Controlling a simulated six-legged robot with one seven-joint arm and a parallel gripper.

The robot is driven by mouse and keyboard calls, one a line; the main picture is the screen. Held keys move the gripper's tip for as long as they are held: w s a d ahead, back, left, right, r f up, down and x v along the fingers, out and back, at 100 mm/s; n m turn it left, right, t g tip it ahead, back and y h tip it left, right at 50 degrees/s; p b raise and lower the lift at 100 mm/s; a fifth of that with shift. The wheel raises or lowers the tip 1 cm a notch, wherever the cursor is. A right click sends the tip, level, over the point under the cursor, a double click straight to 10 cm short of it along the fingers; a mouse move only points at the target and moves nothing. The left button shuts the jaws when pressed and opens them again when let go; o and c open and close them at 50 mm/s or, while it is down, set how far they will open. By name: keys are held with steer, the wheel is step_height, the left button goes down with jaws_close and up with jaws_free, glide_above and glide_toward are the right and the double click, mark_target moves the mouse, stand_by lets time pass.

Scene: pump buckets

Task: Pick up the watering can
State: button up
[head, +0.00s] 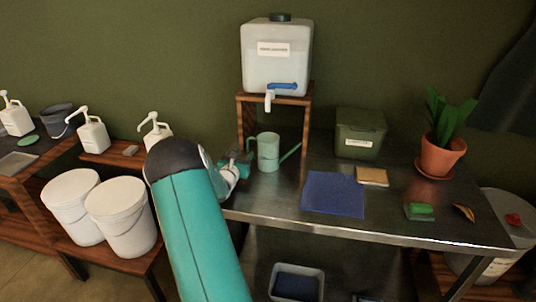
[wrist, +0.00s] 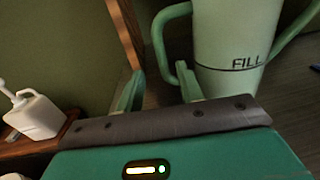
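The pale green watering can (head: 268,152) stands upright on the metal table, under the spout of the white water container. Its handle is on the left and its spout points right. In the wrist view the can (wrist: 235,45) fills the upper right, with "FILL" and a dark line on its body and the looped handle (wrist: 158,35) ahead of my fingers. My gripper (wrist: 158,70) is open, its two green fingers apart with nothing clearly between them. The right fingertip overlaps the handle's lower end; I cannot tell whether they touch. In the head view my gripper (head: 240,163) is left of the can, partly hidden by my arm.
The water container (head: 277,60) stands on a wooden stand (head: 307,120) whose legs rise close around the can. A blue cloth (head: 333,194), a green bin (head: 360,133) and a potted plant (head: 441,150) are to the right. White buckets (head: 122,215) and pump bottles (head: 93,135) are left.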

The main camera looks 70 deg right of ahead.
mark_target(248, 150)
steer(key=d, duration=0.5)
steer(key=shift+s+r, duration=0.1)
steer(key=shift+s, duration=0.15)
steer(key=shift+w+d, duration=0.1)
steer(key=shift+d, duration=0.3)
steer(key=shift+c, duration=0.5)
jaws_close()
steer(key=shift+r, duration=0.1)
